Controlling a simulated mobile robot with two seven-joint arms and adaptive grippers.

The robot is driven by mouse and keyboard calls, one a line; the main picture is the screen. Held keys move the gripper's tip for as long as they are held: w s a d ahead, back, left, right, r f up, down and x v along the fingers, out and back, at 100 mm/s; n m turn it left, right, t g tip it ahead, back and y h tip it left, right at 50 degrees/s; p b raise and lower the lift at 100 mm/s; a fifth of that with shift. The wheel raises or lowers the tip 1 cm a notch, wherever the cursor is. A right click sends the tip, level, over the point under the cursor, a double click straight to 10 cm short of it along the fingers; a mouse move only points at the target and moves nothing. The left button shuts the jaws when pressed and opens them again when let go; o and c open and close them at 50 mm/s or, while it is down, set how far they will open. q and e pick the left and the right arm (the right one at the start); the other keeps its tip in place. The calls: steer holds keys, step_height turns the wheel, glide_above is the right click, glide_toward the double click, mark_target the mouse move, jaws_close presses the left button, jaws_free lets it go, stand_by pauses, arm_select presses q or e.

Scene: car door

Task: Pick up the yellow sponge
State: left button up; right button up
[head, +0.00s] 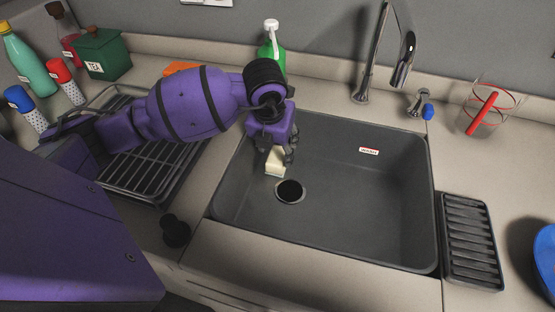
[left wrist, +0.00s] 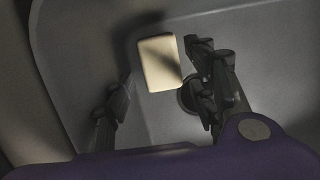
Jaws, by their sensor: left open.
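The yellow sponge (head: 275,162) is a small pale yellow block in the left part of the dark sink, just left of the drain. My left gripper (head: 283,152) reaches down into the sink right over it and hides part of it. In the left wrist view the sponge (left wrist: 160,62) lies ahead of and between the two open fingers of the left gripper (left wrist: 162,92). A gap shows between the left finger and the sponge; the right finger is close to its right edge. My right gripper is not in view.
The sink (head: 350,205) has raised walls around the gripper, with free floor to the right. A faucet (head: 385,55) stands behind it. A dish rack (head: 150,165) is at left, a green soap bottle (head: 272,50) behind, and a ribbed dark tray (head: 470,240) at right.

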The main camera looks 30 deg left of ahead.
mark_target(277, 155)
arm_select(q)
steer(key=x, duration=0.4)
steer(key=shift+r, duration=0.1)
steer(key=c, duration=1)
steer(key=shift+c, duration=0.2)
steer(key=shift+w+r, duration=0.1)
steer(key=shift+r, duration=0.05)
